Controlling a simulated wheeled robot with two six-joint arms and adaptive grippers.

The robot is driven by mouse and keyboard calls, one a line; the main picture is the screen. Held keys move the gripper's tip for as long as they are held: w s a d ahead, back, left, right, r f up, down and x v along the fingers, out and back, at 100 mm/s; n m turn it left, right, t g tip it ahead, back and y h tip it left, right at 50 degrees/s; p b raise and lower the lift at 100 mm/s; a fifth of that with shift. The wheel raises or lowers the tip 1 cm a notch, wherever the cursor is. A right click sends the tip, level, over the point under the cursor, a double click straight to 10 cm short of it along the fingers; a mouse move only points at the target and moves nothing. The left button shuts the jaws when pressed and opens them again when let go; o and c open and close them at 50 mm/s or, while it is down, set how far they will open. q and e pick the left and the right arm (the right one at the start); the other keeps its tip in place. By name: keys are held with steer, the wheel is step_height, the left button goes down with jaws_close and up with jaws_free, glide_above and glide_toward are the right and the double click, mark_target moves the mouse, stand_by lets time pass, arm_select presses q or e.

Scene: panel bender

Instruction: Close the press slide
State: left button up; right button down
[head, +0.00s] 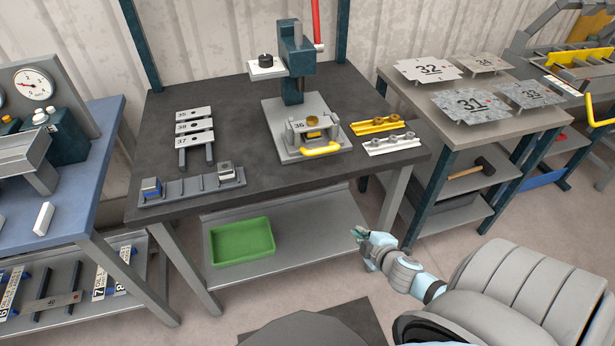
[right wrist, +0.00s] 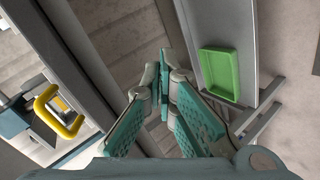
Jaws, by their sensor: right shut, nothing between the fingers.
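The press (head: 296,85) stands at the back of the dark table, with a red lever (head: 317,22) raised at its top right. The press slide (head: 312,133) is a grey block with a plate marked 36, on the press's grey base, and sticks out towards the front. Its yellow handle (head: 321,150) faces the table's front edge; it also shows in the right wrist view (right wrist: 62,112). My right gripper (head: 358,234) is shut and empty, in front of the table and below its top, apart from the handle. It also shows in the right wrist view (right wrist: 164,55). My left gripper is out of view.
A yellow rail part (head: 372,126) and a silver one (head: 390,144) lie right of the slide. Number plates (head: 194,127) and a grey rack (head: 190,187) lie at left. A green tray (head: 242,242) sits on the lower shelf. The table's front edge lies between gripper and handle.

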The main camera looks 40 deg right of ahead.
steer(key=w+a+r+n+t+y+b, duration=0.1)
steer(key=w+a+r+n+t, duration=0.15)
steer(key=r, duration=0.35)
steer(key=w+a+r+n+t+y+b, duration=0.1)
steer(key=a+r+n, duration=0.15)
steer(key=r, duration=0.35)
steer(key=w+a+r+n+t+y+b, duration=0.1)
steer(key=w+a+r+n+t, duration=0.1)
steer(key=a+r, duration=0.3)
steer(key=w+d, duration=0.1)
steer(key=w, duration=0.3)
steer(key=w+d, duration=0.2)
steer(key=w, duration=0.2)
steer(key=w+d+b, duration=0.1)
steer(key=w, duration=0.3)
steer(key=shift+w+d+f, duration=0.3)
steer(key=shift+d+f, duration=0.05)
steer(key=shift+f, duration=0.05)
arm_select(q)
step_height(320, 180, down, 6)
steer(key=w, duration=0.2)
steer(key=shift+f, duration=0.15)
